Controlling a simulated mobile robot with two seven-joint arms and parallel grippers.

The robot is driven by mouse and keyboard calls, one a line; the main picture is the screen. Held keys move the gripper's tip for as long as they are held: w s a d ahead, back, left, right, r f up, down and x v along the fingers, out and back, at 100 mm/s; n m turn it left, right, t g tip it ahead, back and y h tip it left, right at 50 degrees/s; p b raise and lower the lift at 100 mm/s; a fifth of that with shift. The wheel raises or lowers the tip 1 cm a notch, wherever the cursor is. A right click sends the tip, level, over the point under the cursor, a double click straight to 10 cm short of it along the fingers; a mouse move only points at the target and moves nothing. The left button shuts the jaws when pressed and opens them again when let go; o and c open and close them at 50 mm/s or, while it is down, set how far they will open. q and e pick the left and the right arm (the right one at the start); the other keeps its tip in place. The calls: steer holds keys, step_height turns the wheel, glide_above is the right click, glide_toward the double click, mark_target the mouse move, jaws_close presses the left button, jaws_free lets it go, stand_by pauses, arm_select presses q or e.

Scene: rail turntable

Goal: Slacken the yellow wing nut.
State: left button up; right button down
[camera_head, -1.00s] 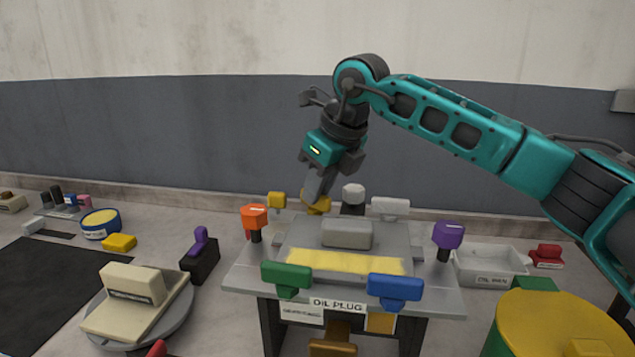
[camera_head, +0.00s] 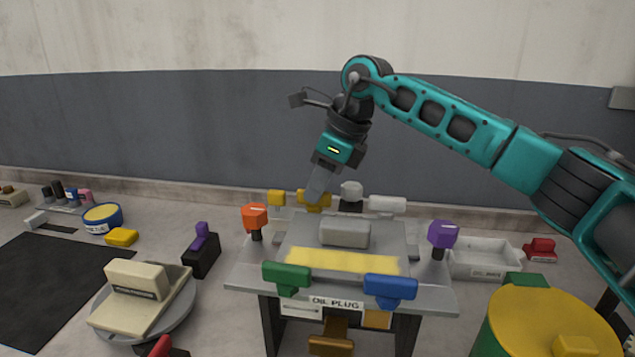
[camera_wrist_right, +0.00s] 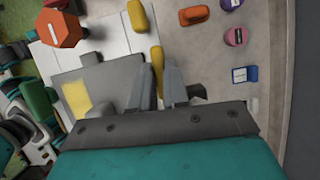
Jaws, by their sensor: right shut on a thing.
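The yellow wing nut (camera_head: 317,195) is at the back edge of the grey fixture table (camera_head: 240,277), left of the white-topped knob. My right gripper (camera_head: 314,199) reaches down to it from above, tilted, and is shut on it. In the right wrist view the yellow wing nut (camera_wrist_right: 157,58) shows between the two grey fingers (camera_wrist_right: 160,82). The fingers hide part of it. A second yellow piece (camera_head: 277,198) stands just to its left at the same edge. My left gripper is not in view.
Orange (camera_head: 254,217), purple (camera_head: 443,234), green (camera_head: 287,277) and blue (camera_head: 390,289) knobs stand around the fixture. A white-topped knob (camera_head: 351,190) and a white bar (camera_head: 387,204) are close right of the gripper. A pale tray (camera_head: 483,262) lies to the right.

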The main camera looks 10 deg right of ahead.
steer(key=c, duration=1.1)
jaws_free()
steer(key=v, duration=1.3)
steer(key=shift+r, duration=0.1)
